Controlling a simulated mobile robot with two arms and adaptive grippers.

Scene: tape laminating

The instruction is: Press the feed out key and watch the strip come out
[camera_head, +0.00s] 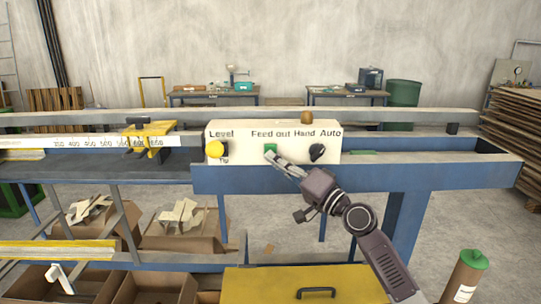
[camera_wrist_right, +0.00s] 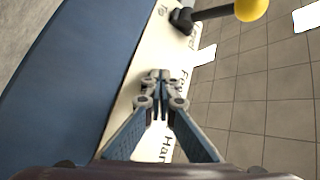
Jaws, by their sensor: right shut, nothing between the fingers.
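The cream control box (camera_head: 240,132) on the blue machine carries the labels Level, Feed out, Hand and Auto. The green feed out key (camera_head: 271,148) sits under its label. My right gripper (camera_head: 270,156) is shut and empty, with its fingertips at the lower edge of the green key; whether they touch it I cannot tell. In the right wrist view the shut fingers (camera_wrist_right: 160,78) lie over the box face (camera_wrist_right: 139,70) and hide the key. No strip that is clearly coming out shows. My left gripper is not in view.
A yellow knob (camera_head: 215,149) is left of the key and a black selector (camera_head: 317,151) is right of it. A yellow clamp (camera_head: 148,137) stands on the scale rail (camera_head: 85,141). A yellow lid with a handle (camera_head: 290,283) is below my right arm.

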